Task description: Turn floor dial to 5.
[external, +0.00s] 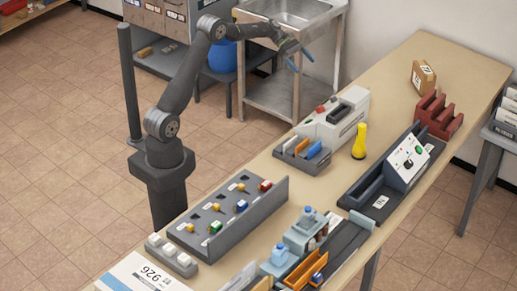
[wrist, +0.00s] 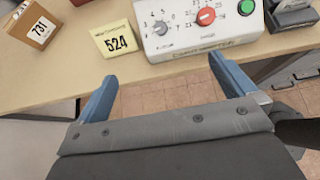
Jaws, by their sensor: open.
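A grey dial (wrist: 160,27) ringed by small numbers is on the sloped face of a white control box (wrist: 195,35) in the wrist view. I cannot tell which number its pointer marks. A red button (wrist: 206,16) and a green button (wrist: 246,7) are to its right. The external view shows a white box with a red button (external: 320,108), which may be the same one; no dial shows on it there. My gripper (wrist: 163,85) is open and empty, its blue fingers apart and short of the box. In the external view my gripper (external: 300,61) hangs beyond the table's far-left edge.
A yellow card marked 524 (wrist: 115,38) stands left of the box, and a carton marked 731 (wrist: 35,26) is farther left. The long table (external: 455,62) also holds a yellow bottle-like object (external: 359,142), a red rack (external: 438,116) and another panel (external: 408,160). A metal sink stand (external: 290,15) is behind my gripper.

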